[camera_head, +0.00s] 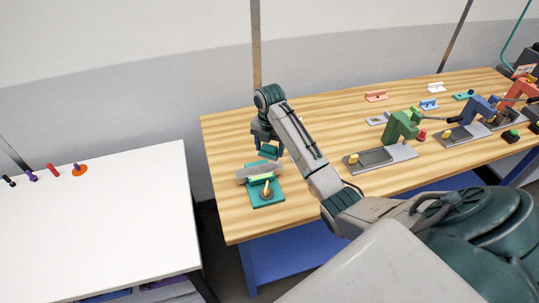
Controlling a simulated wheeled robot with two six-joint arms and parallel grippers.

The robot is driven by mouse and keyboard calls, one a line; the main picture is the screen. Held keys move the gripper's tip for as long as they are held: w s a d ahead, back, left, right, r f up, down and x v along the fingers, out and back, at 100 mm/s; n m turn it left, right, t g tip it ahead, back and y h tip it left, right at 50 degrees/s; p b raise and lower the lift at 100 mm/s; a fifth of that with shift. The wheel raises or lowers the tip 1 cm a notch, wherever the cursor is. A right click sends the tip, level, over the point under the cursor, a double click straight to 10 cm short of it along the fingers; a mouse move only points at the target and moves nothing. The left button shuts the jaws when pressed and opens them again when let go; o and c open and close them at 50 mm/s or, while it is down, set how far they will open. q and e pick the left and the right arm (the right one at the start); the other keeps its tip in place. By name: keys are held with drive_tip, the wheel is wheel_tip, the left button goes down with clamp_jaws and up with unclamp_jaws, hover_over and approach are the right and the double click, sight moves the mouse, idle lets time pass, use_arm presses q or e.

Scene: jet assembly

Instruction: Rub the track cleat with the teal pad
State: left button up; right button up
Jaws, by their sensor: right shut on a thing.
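My right gripper (267,142) points down over the left end of the wooden table and is shut on a teal block, which looks like the teal pad (269,153). Just below and in front of it is a teal fixture (268,198) with a yellow knob. A grey bar (252,172), which may be the track cleat, lies across this fixture with a bright green strip beside it. The pad is close to the back of the bar; I cannot tell whether they touch. My left gripper is not in view.
The wooden table (320,120) holds a green clamp press (402,126), a blue one (478,110) and a red one (518,92) at right. Small coloured brackets lie behind them. A white table (90,220) at left carries several small pegs. A gap separates the tables.

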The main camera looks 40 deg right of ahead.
drive_tip(key=shift+d+r, duration=0.15)
drive_tip(key=shift+r, duration=0.55)
drive_tip(key=shift+s+r, duration=0.1)
drive_tip(key=shift+r, duration=0.15)
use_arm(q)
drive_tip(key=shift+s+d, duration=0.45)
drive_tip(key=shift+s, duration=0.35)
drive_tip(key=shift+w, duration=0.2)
use_arm(e)
drive_tip(key=shift+f, duration=0.1)
